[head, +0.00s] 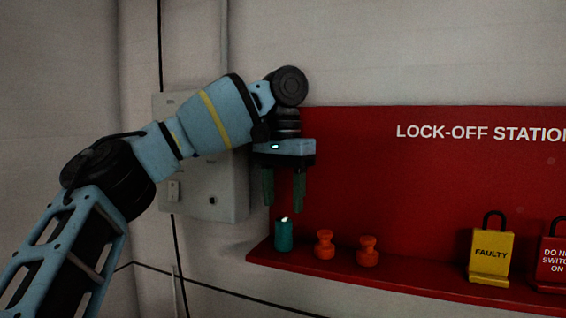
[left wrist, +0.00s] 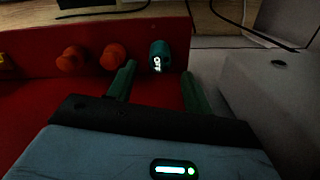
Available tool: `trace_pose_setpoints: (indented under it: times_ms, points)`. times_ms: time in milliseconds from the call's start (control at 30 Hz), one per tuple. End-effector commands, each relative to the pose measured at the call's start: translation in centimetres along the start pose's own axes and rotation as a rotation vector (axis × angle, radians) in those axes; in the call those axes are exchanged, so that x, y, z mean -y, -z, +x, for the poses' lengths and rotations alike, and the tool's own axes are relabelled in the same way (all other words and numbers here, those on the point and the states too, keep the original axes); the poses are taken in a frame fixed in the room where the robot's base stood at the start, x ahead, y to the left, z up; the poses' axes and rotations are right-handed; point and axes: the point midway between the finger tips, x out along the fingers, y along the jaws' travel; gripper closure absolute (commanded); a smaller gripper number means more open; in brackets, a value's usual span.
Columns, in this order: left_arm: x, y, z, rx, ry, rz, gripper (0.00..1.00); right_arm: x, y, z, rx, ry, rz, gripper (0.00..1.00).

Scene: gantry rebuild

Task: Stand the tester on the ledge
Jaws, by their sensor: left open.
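The tester, a small teal cylinder (head: 284,236) with a pale lit top, stands upright at the left end of the red ledge (head: 400,283). My left gripper (head: 283,208) points down just above it, with its green fingers apart and nothing held between them. My right gripper is in neither view.
Two orange knob-shaped pieces (head: 325,245) (head: 367,251) stand right of the tester. A yellow "FAULTY" padlock (head: 491,255) and a red padlock (head: 552,258) are further right. The red lock-off board (head: 400,180) rises behind. A grey wall box (head: 228,190) is left of the ledge.

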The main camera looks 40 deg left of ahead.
Motion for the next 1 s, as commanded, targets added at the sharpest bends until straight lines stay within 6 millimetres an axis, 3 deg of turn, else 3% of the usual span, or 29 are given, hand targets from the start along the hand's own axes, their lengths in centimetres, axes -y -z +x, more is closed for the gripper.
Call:
trace_pose_setpoints:
  times_ms: [100, 400, 633, 1000]
  points:
    - [0.0, 0.0, -2.0, -0.006, 0.003, -0.004, 0.49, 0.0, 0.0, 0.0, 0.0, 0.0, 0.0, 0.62]
    - [0.0, 0.0, -5.0, 0.001, 0.002, -0.001, 0.49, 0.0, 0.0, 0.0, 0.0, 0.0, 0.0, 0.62]
    - [0.0, 0.0, -6.2, 0.0, 0.001, -0.001, 0.49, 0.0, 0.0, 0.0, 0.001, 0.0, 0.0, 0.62]
    - [0.0, 0.0, -6.3, -0.001, 0.0, 0.0, 0.49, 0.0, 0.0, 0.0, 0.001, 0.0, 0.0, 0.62]
